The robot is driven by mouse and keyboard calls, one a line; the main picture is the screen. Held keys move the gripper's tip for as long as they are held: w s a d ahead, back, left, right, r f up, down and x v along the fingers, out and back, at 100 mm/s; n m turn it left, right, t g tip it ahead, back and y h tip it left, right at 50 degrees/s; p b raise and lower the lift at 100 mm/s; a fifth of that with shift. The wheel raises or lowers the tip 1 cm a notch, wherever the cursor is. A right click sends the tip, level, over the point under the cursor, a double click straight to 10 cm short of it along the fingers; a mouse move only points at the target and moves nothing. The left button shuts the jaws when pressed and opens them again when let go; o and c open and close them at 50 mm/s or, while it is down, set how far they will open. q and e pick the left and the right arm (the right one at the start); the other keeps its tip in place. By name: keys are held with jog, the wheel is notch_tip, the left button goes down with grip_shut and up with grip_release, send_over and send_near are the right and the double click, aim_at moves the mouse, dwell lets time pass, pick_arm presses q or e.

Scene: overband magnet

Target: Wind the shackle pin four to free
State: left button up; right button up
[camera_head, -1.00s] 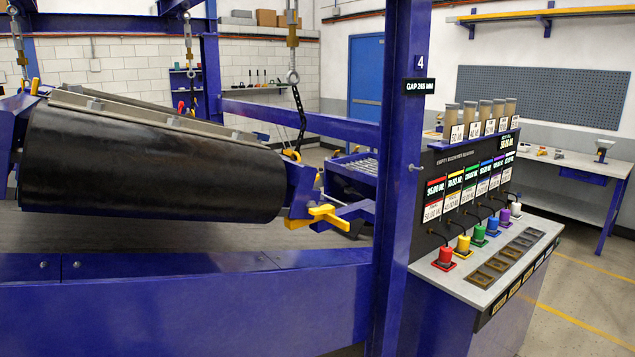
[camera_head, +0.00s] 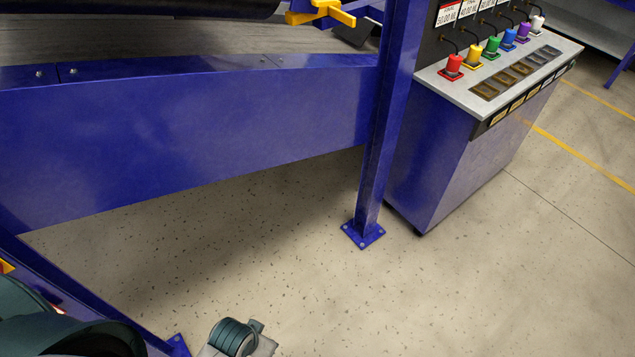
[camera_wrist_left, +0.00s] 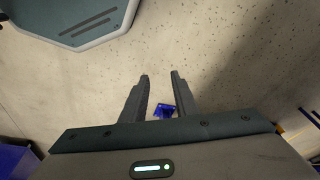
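No shackle or shackle pin shows in either current view; the head view looks down at the floor and lower frame. My left gripper (camera_wrist_left: 160,76) shows in the left wrist view with its two fingers apart. Only bare floor and a small blue foot plate (camera_wrist_left: 163,112) show beyond and between the fingers, so it is empty. The right gripper is in neither view. The lower edge of the black belt drum (camera_head: 150,8) and a yellow bracket (camera_head: 322,14) show at the top of the head view.
A long blue beam (camera_head: 190,135) crosses the head view. A blue post (camera_head: 380,140) stands on the floor at its right end. Beside it is a console (camera_head: 450,140) with coloured plugs, including a red one (camera_head: 453,67).

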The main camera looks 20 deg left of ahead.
pick_arm(q)
jog(key=w+r, duration=0.3)
jog(key=r, duration=0.9)
jog(key=w+d+r+t+y, duration=0.1)
jog(key=w+y, duration=0.1)
jog(key=w, duration=1)
jog(key=w+d+r+t+y, duration=0.1)
jog(key=w+r+y, duration=0.1)
jog(key=w, duration=1)
jog(key=w+d+r+t+y, duration=0.1)
jog(key=w+d+r+y, duration=0.1)
jog(key=w+r, duration=0.55)
jog(key=w+d+r+t+y, duration=0.1)
jog(key=w+r, duration=0.4)
jog(key=w, duration=0.6)
jog(key=w+d+r+t+y, duration=0.1)
jog(key=w+r, duration=0.3)
jog(key=r, duration=0.8)
jog(key=w+d+r+t+y, duration=0.1)
jog(key=w+r+y, duration=0.3)
jog(key=r, duration=0.8)
jog(key=w+d+r+n+t+y, duration=0.1)
jog(key=w+r, duration=0.5)
jog(key=r, duration=0.7)
jog(key=shift+w+d+t+y, duration=0.25)
jog(key=shift+d+t+y, duration=0.15)
jog(key=shift+d+y, duration=0.5)
jog(key=shift+r, duration=0.15)
